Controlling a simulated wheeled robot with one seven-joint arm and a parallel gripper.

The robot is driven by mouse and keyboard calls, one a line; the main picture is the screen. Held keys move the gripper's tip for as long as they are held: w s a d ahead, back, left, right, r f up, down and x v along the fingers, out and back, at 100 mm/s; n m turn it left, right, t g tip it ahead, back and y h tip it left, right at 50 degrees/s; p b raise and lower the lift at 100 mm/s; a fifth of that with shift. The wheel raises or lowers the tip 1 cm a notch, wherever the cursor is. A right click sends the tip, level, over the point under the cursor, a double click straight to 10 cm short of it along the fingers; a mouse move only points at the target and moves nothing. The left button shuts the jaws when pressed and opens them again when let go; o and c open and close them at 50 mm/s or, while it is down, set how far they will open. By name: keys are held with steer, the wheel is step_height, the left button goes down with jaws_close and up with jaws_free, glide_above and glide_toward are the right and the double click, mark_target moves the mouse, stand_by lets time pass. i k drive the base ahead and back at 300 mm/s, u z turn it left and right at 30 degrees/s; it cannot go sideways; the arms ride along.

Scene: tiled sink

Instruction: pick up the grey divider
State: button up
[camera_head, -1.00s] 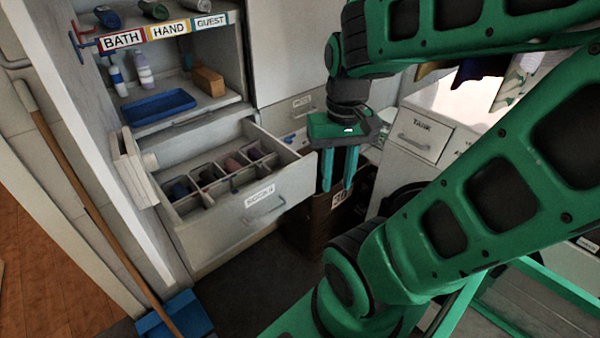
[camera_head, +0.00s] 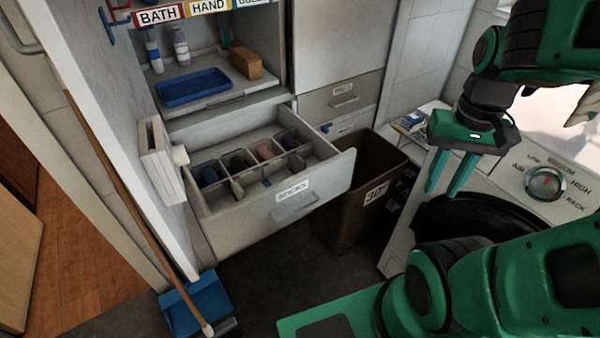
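Grey dividers (camera_head: 236,188) stand in the open drawer labelled SOCKS (camera_head: 293,197), splitting it into several compartments. Dark and pink rolled items lie between them. I cannot tell whether one divider is separate from the rest. My gripper (camera_head: 444,191) hangs with its two green fingers pointing down, to the right of the drawer and well apart from it. The fingers are apart with a gap between them, and nothing shows in the gap.
A brown bin (camera_head: 352,215) stands right of the drawer. A blue tray (camera_head: 194,87) and bottles sit on the shelf above. A broom (camera_head: 140,215) leans at left over a blue dustpan (camera_head: 196,304). A machine with a dial (camera_head: 543,182) is at right.

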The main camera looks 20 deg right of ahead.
mark_target(298, 164)
steer(key=k, duration=1.25)
steer(key=u, duration=0.3)
steer(key=i, duration=1)
steer(key=z, duration=0.4)
steer(key=i, duration=0.8)
steer(key=z, duration=0.5)
